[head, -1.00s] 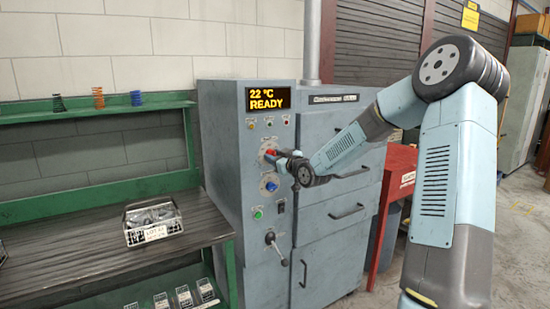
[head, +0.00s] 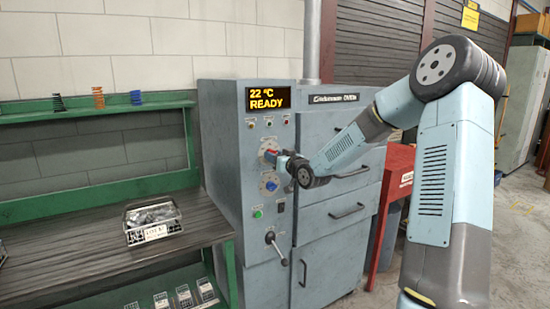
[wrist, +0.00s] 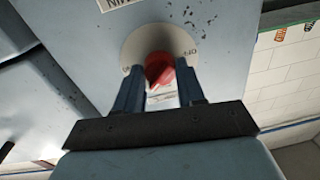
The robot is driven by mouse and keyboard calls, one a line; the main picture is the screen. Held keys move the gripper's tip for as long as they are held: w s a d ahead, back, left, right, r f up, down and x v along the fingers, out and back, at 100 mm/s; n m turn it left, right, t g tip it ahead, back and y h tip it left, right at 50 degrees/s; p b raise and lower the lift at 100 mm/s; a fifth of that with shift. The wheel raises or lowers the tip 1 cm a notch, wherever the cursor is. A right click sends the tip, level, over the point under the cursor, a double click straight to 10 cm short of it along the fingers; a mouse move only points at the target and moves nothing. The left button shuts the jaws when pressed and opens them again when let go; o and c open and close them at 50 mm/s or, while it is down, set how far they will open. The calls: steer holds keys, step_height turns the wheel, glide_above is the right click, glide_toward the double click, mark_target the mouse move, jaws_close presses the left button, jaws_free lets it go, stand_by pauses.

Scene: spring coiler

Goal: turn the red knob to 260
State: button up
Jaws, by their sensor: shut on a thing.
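The red knob (wrist: 159,70) sits on a round pale dial on the grey-blue oven panel. In the wrist view my gripper (wrist: 162,88) has a finger on each side of it and is shut on it. The knob looks tilted; the dial numbers are mostly hidden by the fingers, so I cannot read its setting. In the head view my gripper (head: 272,155) is at the upper dial and covers most of the knob. The oven display (head: 267,98) reads "22 °C READY".
A blue knob (head: 270,184) sits just below, then a green button (head: 258,214) and a lever (head: 276,248). Small lamps line the panel above. A green-framed bench (head: 100,240) with a wire basket (head: 152,222) stands left.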

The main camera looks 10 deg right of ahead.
steer(key=o, duration=1)
steer(key=shift+o, duration=0.2)
steer(key=v, duration=1.3)
steer(key=shift+s+d+f, duration=0.15)
steer(key=shift+s+f, duration=0.05)
steer(key=shift+s, duration=0.2)
steer(key=s+a+r+m+g+h, duration=0.1)
steer(key=s+g, duration=0.4)
steer(key=s, duration=1.3)
steer(key=s+a+r+m+g+h, duration=0.2)
steer(key=s+g+h, duration=0.3)
steer(key=s, duration=1.3)
steer(key=shift+r+m+g+h, duration=0.35)
steer(key=shift+r+g, duration=0.25)
steer(key=shift+r, duration=0.3)
